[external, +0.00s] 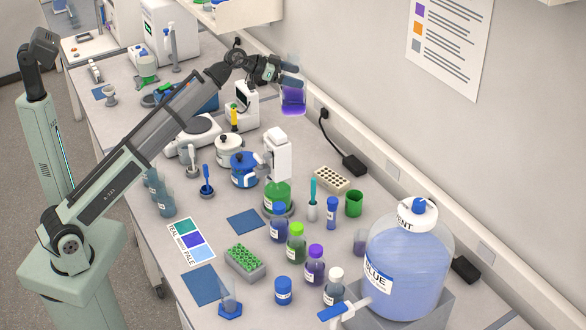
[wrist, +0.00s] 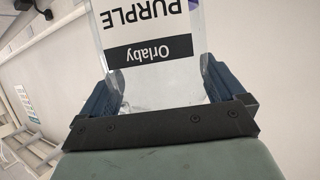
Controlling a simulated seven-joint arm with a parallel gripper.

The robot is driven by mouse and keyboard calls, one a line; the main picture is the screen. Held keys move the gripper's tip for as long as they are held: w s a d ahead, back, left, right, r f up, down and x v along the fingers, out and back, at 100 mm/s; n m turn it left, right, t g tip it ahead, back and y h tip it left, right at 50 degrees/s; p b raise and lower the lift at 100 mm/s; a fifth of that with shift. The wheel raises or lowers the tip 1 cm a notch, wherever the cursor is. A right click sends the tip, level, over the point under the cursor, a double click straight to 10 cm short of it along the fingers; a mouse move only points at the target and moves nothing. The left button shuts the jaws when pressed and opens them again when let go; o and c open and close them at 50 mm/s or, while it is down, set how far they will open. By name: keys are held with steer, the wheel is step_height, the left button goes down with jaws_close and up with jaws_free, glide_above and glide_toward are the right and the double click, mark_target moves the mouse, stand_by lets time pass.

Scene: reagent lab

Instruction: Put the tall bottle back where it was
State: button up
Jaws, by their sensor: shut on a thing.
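My gripper (external: 290,76) is shut on a tall clear bottle (external: 293,103) with purple liquid in its lower part. It holds the bottle roughly upright in the air, above the back of the bench near the wall. In the wrist view the bottle (wrist: 150,62) sits between the two fingers of my gripper (wrist: 160,85). The bottle's top is faint against the wall in the external view.
Below and left stand a white device (external: 243,105) and a balance (external: 198,132). Several small bottles, including a purple-capped one (external: 315,266), stand nearer. A large blue carboy (external: 410,262) fills the right. Blue mats (external: 245,222) and (external: 207,285) lie on the bench, the first one bare.

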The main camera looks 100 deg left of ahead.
step_height(320, 180, down, 23)
stand_by(1.0)
steer(key=o, duration=1.2)
steer(key=shift+f, duration=0.1)
steer(key=v, duration=1.2)
steer(key=shift+r, duration=0.2)
